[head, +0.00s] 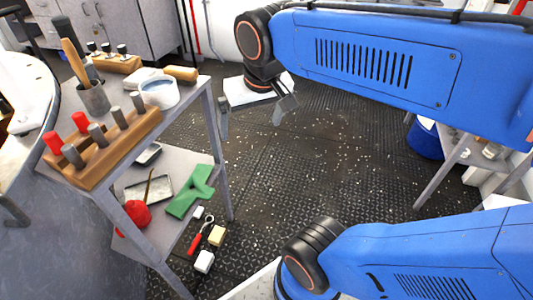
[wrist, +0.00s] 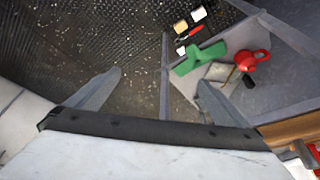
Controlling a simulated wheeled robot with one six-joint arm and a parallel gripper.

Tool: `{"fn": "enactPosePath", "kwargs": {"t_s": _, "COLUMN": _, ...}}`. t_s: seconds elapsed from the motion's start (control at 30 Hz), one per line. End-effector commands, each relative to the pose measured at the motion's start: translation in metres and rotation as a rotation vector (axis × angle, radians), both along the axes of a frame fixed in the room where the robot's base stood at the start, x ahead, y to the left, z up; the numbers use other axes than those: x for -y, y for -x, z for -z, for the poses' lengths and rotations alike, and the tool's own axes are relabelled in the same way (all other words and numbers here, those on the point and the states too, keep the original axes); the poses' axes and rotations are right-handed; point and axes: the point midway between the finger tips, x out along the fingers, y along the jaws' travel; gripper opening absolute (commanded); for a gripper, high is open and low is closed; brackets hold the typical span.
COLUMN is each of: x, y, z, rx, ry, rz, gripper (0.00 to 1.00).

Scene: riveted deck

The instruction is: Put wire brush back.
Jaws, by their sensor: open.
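I cannot tell for sure which thing is the wire brush. A wooden handle (head: 73,62) stands tilted in a grey cup (head: 95,98) on the bench top, its lower end hidden. A short wood-coloured piece (head: 180,74) lies at the bench top's far right corner. A thin brown stick (head: 149,184) leans in a shallow tray (head: 160,190) on the lower shelf. A red-handled tool (head: 194,243) lies on the floor; it also shows in the wrist view (wrist: 190,33). My gripper (head: 252,114) is open and empty, right of the bench; its fingers are apart in the wrist view (wrist: 160,80).
A wooden rack (head: 105,158) with red and grey pegs and a white bowl (head: 160,93) are on the bench top. Small blocks (head: 204,261) lie on the floor. The middle deck is clear except for specks.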

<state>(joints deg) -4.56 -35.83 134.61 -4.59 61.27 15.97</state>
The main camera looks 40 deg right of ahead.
Motion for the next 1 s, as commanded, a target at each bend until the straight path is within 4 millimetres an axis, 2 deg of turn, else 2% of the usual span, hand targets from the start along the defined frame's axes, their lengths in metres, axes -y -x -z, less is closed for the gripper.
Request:
{"fn": "enactPosePath", "kwargs": {"t_s": 0.03, "x": 0.002, "y": 0.015, "z": 0.014, "rx": 0.011, "ry": 0.002, "rz": -0.031, "gripper": 1.00}}
{"fn": "enactPosePath", "kwargs": {"t_s": 0.1, "x": 0.003, "y": 0.029, "z": 0.029, "rx": 0.026, "ry": 0.006, "rz": -0.076, "gripper": 1.00}}
{"fn": "enactPosePath", "kwargs": {"t_s": 0.3, "x": 0.004, "y": 0.053, "z": 0.058, "rx": 0.052, "ry": 0.020, "rz": -0.157, "gripper": 1.00}}
{"fn": "enactPosePath", "kwargs": {"t_s": 0.43, "x": 0.004, "y": 0.057, "z": 0.064, "rx": 0.057, "ry": 0.024, "rz": -0.173, "gripper": 1.00}}
{"fn": "enactPosePath", "kwargs": {"t_s": 1.0, "x": 0.004, "y": 0.056, "z": 0.063, "rx": 0.057, "ry": 0.024, "rz": -0.173, "gripper": 1.00}}
